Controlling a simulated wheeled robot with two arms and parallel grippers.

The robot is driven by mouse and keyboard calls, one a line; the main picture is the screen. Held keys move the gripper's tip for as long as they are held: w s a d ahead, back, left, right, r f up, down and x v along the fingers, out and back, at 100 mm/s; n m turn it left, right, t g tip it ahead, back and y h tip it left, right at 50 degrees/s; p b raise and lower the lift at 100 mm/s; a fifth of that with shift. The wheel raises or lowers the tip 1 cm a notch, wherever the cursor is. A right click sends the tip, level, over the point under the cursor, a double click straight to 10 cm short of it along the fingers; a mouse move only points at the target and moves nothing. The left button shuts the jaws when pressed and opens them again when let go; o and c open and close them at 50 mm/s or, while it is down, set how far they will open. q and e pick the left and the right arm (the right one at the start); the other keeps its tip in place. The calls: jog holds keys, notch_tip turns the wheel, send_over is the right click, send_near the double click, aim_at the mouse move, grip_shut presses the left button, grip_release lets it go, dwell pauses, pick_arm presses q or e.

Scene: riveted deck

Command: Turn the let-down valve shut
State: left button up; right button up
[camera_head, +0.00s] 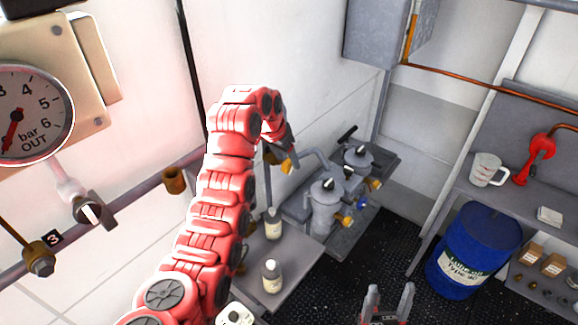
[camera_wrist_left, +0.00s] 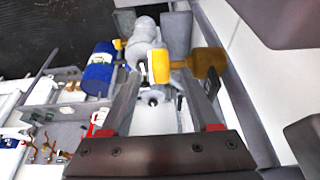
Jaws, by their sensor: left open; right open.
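A valve with a yellow handle (camera_head: 288,166) and a brownish-bronze body (camera_head: 272,156) stands out beside the wall, past the bend of my left arm. In the left wrist view the yellow handle (camera_wrist_left: 160,67) shows at the tips of my left gripper (camera_wrist_left: 160,80), with the bronze body (camera_wrist_left: 207,62) to its right. The fingers are apart, one on each side of the yellow part; I cannot tell whether they touch it. In the head view my left gripper (camera_head: 287,143) is partly hidden by its own arm. My right gripper (camera_head: 390,290) is open and empty, low in the picture.
A gauge marked bar OUT (camera_head: 30,115) and a grey-handled valve (camera_head: 90,210) near label 3 are at left. Grey filter housings (camera_head: 327,205), bottles (camera_head: 271,276), a blue drum (camera_head: 474,250) and a shelf with a jug (camera_head: 487,169) stand around. Dark floor is open in the middle.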

aim_at(288, 161)
pick_arm(q)
jog(key=p+x, duration=0.1)
jog(key=x, duration=0.2)
jog(key=shift+p, duration=0.4)
jog(key=shift+f, duration=0.15)
jog(key=shift+w, duration=0.1)
grip_shut()
